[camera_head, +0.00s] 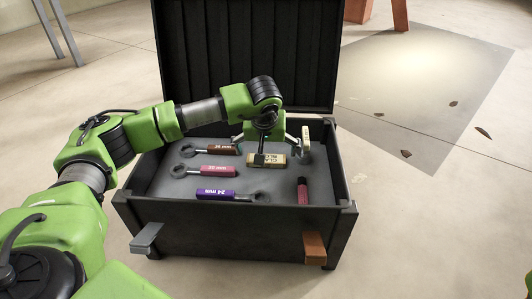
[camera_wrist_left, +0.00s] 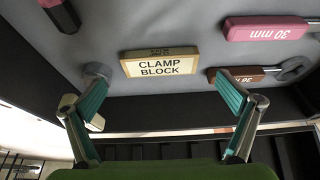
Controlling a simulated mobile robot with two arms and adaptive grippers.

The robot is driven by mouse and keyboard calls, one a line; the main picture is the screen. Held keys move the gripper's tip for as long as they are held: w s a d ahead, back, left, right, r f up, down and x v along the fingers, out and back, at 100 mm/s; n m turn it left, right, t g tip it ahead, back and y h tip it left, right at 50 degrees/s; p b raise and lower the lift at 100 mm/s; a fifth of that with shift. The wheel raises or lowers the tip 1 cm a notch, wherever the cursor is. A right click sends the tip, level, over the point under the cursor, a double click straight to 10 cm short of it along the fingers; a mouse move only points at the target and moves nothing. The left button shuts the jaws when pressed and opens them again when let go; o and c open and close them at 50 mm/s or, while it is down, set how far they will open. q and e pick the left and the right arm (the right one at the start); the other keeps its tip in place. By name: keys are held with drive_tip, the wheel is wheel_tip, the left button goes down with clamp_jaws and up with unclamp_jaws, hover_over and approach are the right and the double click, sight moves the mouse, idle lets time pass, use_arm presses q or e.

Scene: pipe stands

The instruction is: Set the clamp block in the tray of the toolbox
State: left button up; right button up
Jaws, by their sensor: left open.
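The clamp block (camera_head: 276,159), a cream block with a black-lettered label, is in the grey tray (camera_head: 168,184) of the black toolbox (camera_head: 230,230). In the left wrist view the clamp block (camera_wrist_left: 160,66) appears to lie flat on the tray floor. My left gripper (camera_head: 271,147) is over the tray at the block. Its fingers are spread, and in the left wrist view the open gripper (camera_wrist_left: 156,76) has a finger to either side, with gaps to the block. Part of the block is hidden by the gripper in the head view. My right gripper is not in view.
The tray also holds a brown-handled wrench (camera_head: 219,149), a pink 30 mm wrench (camera_head: 216,170), a purple 24 mm wrench (camera_head: 218,194) and a dark red-and-black item (camera_head: 302,190). A small cream piece (camera_head: 305,137) is beside the gripper's right finger. The toolbox lid (camera_head: 245,60) stands open behind.

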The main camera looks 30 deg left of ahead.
use_arm(q)
drive_tip(key=shift+v, duration=1.85)
